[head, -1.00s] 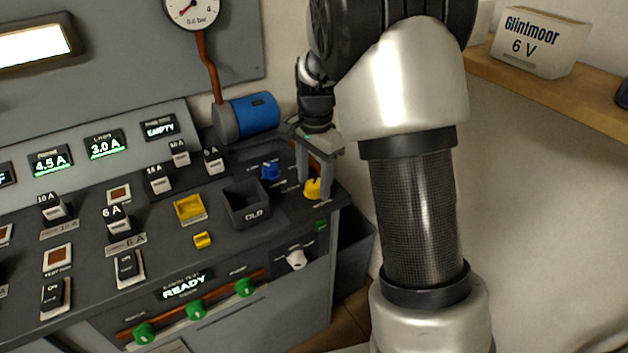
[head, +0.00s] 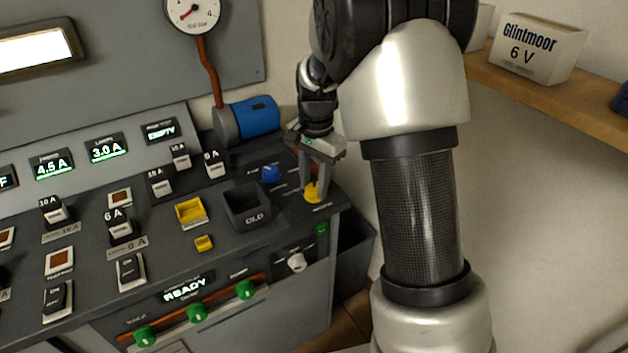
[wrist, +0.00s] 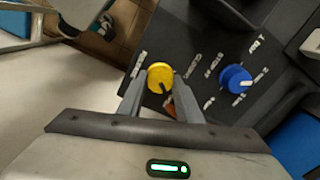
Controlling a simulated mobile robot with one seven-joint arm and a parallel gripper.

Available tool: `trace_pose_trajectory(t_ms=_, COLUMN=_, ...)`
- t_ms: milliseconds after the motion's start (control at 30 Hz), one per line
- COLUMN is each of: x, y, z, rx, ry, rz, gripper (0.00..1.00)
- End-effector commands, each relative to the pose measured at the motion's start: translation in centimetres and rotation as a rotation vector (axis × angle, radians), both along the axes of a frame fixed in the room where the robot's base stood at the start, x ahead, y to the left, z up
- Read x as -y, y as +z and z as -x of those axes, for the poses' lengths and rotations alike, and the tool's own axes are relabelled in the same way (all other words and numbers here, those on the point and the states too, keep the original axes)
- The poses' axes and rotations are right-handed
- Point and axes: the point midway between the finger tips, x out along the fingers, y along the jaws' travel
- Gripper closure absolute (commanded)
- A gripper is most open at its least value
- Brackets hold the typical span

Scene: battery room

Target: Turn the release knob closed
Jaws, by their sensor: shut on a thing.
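The yellow knob (head: 312,194), which I take to be the release knob, sits near the right edge of the dark console top. My gripper (head: 315,184) points down at it with its fingers close together. In the wrist view the round yellow knob (wrist: 160,72) lies between the two fingertips (wrist: 160,84), with a dark pointer mark on its face. The gripper is shut on the knob. The fingers partly hide the knob in the head view, and its printed labels are too small to read.
A blue knob (head: 271,175) is close by on the left. A pressure gauge (head: 192,12) hangs above.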

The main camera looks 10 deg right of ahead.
Motion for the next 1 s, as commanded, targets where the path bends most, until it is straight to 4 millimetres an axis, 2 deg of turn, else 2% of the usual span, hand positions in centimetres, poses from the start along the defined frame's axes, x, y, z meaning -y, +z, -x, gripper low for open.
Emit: trace_pose_trajectory(t_ms=1000, x=0.11, y=0.24, z=-0.12, rx=0.001, ry=0.949, rz=0.000, gripper=0.91)
